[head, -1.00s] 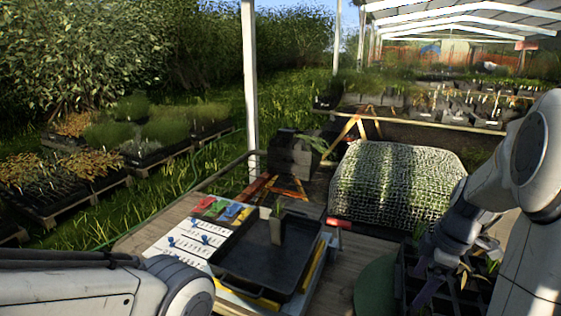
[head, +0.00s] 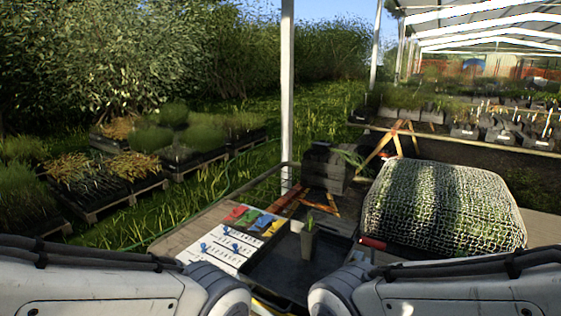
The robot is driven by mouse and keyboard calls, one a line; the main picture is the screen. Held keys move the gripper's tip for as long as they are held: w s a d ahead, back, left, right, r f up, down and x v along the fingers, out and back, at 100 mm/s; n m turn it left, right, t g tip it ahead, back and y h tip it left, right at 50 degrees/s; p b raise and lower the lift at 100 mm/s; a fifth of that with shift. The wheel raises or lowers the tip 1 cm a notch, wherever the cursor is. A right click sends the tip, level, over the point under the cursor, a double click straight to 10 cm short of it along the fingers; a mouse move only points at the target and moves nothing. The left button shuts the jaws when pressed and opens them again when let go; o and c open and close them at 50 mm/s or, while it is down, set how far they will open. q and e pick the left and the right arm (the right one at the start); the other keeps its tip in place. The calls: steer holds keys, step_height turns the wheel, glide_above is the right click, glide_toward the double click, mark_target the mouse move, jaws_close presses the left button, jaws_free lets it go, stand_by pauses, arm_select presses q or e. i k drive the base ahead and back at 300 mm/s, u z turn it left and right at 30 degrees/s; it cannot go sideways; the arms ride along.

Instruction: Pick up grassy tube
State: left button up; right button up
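A pale grey tube (head: 308,244) with a small green shoot at its top stands upright in the black tray (head: 262,268) on the bench. I cannot tell whether its plant is the grassy kind. My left arm comes in from the lower left and my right arm from the lower right, with their links in front of the tray's near part. Both grippers are out of the picture, so what they hold is hidden. No gripper is seen touching the tube.
A white label board (head: 218,246) with blue pegs and coloured clips (head: 248,217) lies left of the tray. A dark crate (head: 325,168) stands behind it. A large net-covered mound (head: 445,208) fills the right. Grass and plant pallets lie beyond the bench.

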mark_target(310, 233)
steer(key=u, duration=0.3)
steer(key=k, duration=0.4)
steer(key=u, duration=1.2)
steer(key=i, duration=1.05)
steer(key=z, duration=0.9)
steer(key=i, duration=0.7)
steer(key=z, duration=0.9)
steer(key=i, duration=0.25)
steer(key=z, duration=0.2)
